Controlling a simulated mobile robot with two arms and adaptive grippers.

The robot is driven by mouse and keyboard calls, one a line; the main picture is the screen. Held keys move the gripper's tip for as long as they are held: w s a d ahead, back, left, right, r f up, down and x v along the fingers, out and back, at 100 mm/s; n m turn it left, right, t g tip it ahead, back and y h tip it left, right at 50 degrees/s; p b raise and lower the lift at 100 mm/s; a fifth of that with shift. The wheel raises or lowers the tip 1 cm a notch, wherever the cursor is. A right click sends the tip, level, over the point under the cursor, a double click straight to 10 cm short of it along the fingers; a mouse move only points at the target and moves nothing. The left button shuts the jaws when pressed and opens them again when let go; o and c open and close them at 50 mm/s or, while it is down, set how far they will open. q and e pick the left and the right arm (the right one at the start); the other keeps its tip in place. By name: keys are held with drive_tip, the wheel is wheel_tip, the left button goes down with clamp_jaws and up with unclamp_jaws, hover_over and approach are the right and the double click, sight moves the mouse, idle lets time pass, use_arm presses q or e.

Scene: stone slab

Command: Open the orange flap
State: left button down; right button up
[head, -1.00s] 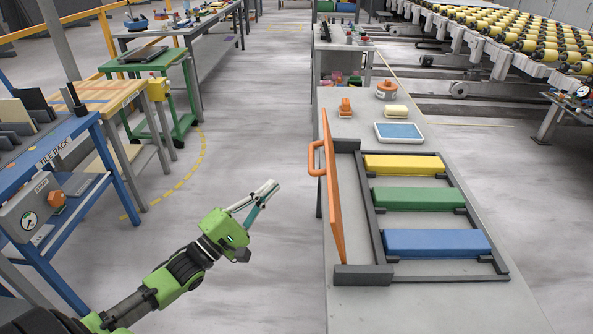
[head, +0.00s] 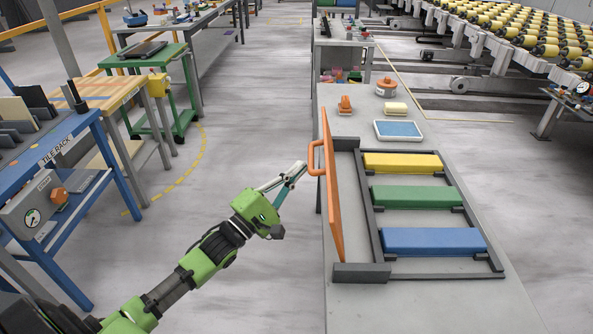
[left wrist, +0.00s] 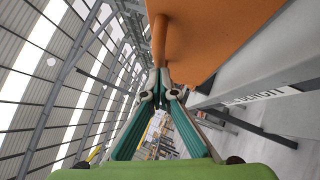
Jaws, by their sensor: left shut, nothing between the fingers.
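The orange flap (head: 334,200) stands roughly upright along the left side of the dark frame (head: 372,215) on the grey worktop. Its orange handle (head: 311,158) sticks out to the left near its upper edge. My left gripper (head: 303,166) is shut and empty, with its tips right by the handle; I cannot tell whether they touch it. In the left wrist view, the flap (left wrist: 215,35) fills the top right, and the handle (left wrist: 159,40) runs down to just above the shut fingertips (left wrist: 162,88). My right gripper is out of view.
Yellow (head: 402,163), green (head: 412,196) and blue (head: 434,240) blocks lie in the frame, right of the flap. A blue-topped pad (head: 398,130) lies behind them. The floor left of the worktop is clear up to the tile rack (head: 60,165).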

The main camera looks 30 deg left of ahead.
sight(309, 164)
use_arm(q)
drive_tip(key=d+r+m+g+p, duration=0.1)
drive_tip(key=p, duration=0.3)
drive_tip(key=w+d+r+m+g+p, duration=0.1)
drive_tip(key=r+m+p, duration=0.1)
drive_tip(key=p, duration=0.3)
drive_tip(key=shift+w+d+g, duration=0.1)
drive_tip(key=shift+d+g, duration=0.2)
drive_tip(key=shift+d, duration=0.05)
drive_tip(key=shift+f, duration=0.1)
